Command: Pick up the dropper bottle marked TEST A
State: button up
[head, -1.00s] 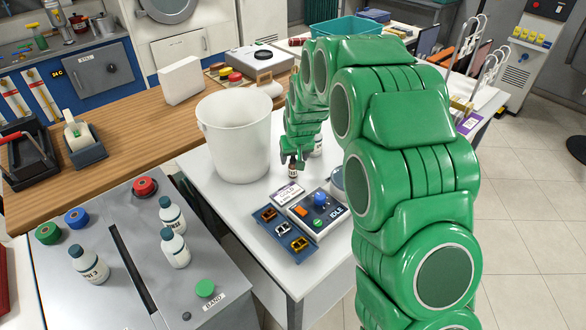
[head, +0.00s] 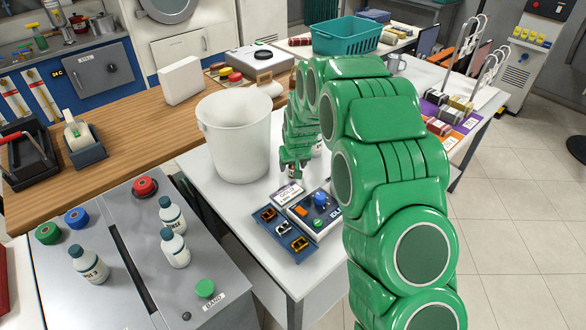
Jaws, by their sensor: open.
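My gripper (head: 293,163) points down at the far end of my green arm, over the white table (head: 263,262), just right of the white bucket. A small dark bottle (head: 295,173) with a pale label stands right at the fingertips, mostly covered by them. Its marking cannot be read, so I cannot tell whether it is TEST A. The gripper is open around or just above this bottle; contact cannot be made out. Another whitish bottle (head: 318,148) shows partly behind the arm.
The white bucket (head: 236,140) stands close left of the gripper. A control box marked IDLE (head: 317,212) and a blue tray (head: 283,232) of small clips lie in front. Several white bottles stand on the grey cabinet (head: 110,213). A teal basket (head: 346,38) is behind.

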jog(key=c, duration=1.1)
jog(key=shift+c, duration=0.2)
jog(key=shift+r, duration=0.1)
jog(key=r, duration=0.3)
jog(key=shift+s+r, duration=0.2)
jog(key=shift+r, duration=0.05)
jog(key=s+d+r, duration=0.3)
jog(key=s+r, duration=0.6)
jog(key=s, duration=0.4)
jog(key=shift+d+r, duration=0.2)
jog(key=shift+d, duration=0.1)
